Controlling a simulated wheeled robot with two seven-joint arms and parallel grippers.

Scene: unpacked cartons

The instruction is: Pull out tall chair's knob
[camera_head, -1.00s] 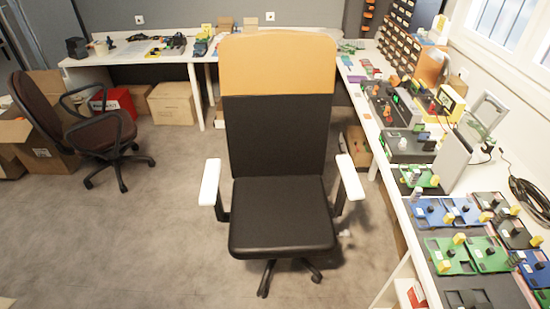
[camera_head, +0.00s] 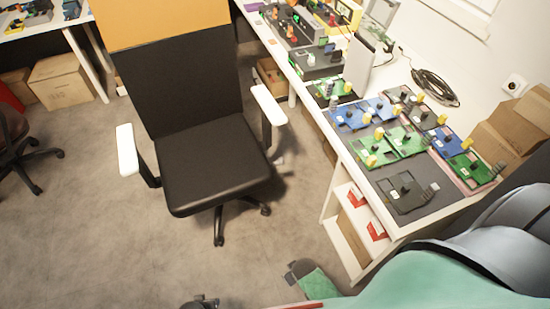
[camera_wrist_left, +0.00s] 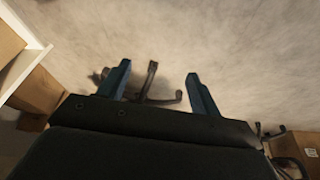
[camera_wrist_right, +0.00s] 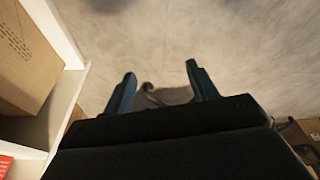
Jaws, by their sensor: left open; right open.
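The tall chair (camera_head: 215,165) stands in the left half of the head view, with a black seat, an orange-topped back and white armrests. Its dark base and casters (camera_head: 220,235) show under the seat. I cannot make out its knob. My left gripper (camera_wrist_left: 157,78) is open and empty in the left wrist view. Dark curved parts, apparently chair base legs (camera_wrist_left: 152,82), show beyond its fingers. My right gripper (camera_wrist_right: 160,75) is open and empty in the right wrist view, with a dark curved part (camera_wrist_right: 150,90) beyond. I cannot place either gripper surely in the head view.
A white workbench (camera_head: 345,150) with colored boards runs along the chair's right, with a shelf (camera_head: 345,240) below. A brown carton (camera_head: 62,82) stands at the back left. A second chair (camera_head: 15,145) is at the left edge. Grey floor (camera_head: 90,225) is clear in front.

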